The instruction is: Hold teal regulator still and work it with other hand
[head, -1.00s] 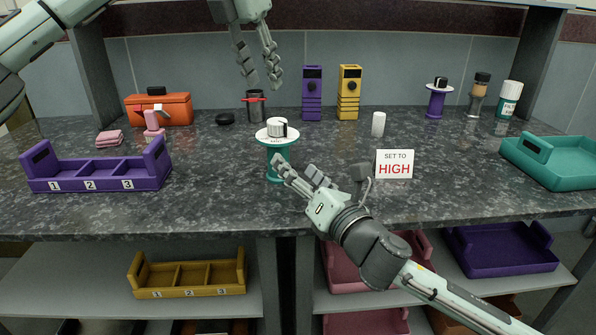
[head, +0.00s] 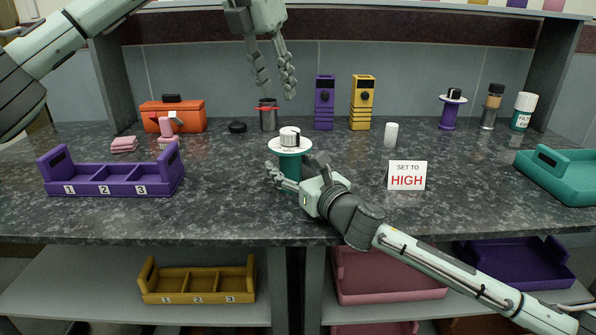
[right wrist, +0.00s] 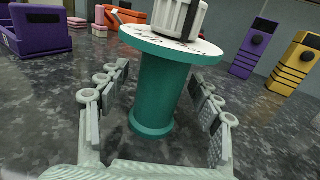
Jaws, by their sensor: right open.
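The teal regulator (head: 289,162) stands upright on the dark counter, a spool-like post with a white dial plate and a white-and-black knob (head: 290,136) on top. In the right wrist view its teal post (right wrist: 160,90) is between the fingers of my right gripper (right wrist: 155,105), which is open with gaps on both sides. In the head view my right gripper (head: 291,172) is low at the post, partly hiding it. My left gripper (head: 275,90) hangs above and behind the regulator, fingers apart and empty. A sign (head: 406,175) reading "SET TO HIGH" stands to the right.
A purple three-slot tray (head: 110,190) is at left and a teal tray (head: 560,170) at right. A purple-based regulator (head: 449,112) stands back right.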

